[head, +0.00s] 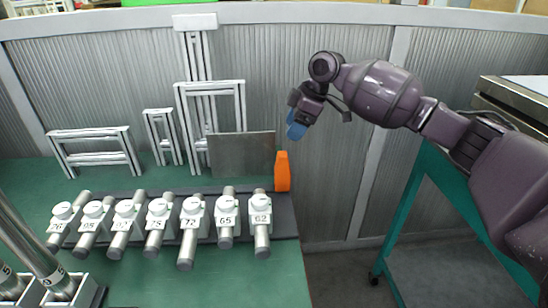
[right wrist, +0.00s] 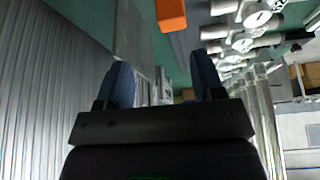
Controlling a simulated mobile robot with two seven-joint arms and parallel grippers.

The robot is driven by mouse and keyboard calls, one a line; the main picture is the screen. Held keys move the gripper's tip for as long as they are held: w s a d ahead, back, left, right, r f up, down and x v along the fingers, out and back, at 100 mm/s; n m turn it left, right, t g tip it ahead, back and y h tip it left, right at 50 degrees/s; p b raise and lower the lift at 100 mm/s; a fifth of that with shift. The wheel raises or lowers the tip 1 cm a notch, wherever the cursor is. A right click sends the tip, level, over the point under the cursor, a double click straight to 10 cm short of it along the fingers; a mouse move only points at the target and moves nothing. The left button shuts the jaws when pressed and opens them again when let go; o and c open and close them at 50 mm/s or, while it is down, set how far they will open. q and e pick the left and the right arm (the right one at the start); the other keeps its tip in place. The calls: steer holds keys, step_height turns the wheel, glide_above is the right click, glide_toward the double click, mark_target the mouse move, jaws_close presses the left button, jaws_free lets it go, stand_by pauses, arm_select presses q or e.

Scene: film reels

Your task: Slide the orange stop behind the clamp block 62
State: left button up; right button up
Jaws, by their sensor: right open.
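The orange stop (head: 282,171) stands upright at the right end of the dark rail (head: 287,215), behind and a little right of the clamp block marked 62 (head: 260,208). In the right wrist view the orange stop (right wrist: 171,15) shows at the top, beyond the fingers. My right gripper (head: 295,125) is in the air above and slightly right of the stop, apart from it. Its two blue fingers (right wrist: 163,85) are spread, with nothing held between them. My left gripper is not in view.
Several other numbered clamp blocks (head: 192,215) line the rail to the left, with grey rods through them. A grey plate (head: 240,155) stands behind the rail, left of the stop. White frames (head: 95,148) stand further back. A teal cart (head: 430,225) is at the right.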

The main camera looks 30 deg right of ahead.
mark_target(283, 154)
steer(key=shift+n+g, duration=0.4)
steer(key=shift+n, duration=0.1)
steer(key=x, duration=0.3)
steer(key=s+b+x, duration=0.1)
steer(key=x, duration=0.2)
steer(key=shift+s+a+f+b, duration=0.1)
steer(key=shift+f+b, duration=0.1)
steer(key=shift+b, duration=0.1)
steer(key=b+x, duration=0.1)
steer(key=x, duration=0.2)
steer(key=shift+f, duration=0.2)
steer(key=shift+w+a+f, duration=0.2)
steer(key=shift+a+f, duration=0.1)
steer(key=shift+f, duration=0.25)
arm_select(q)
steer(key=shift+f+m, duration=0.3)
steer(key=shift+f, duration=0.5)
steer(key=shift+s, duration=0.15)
arm_select(e)
steer(key=shift+a, duration=0.1)
jaws_close()
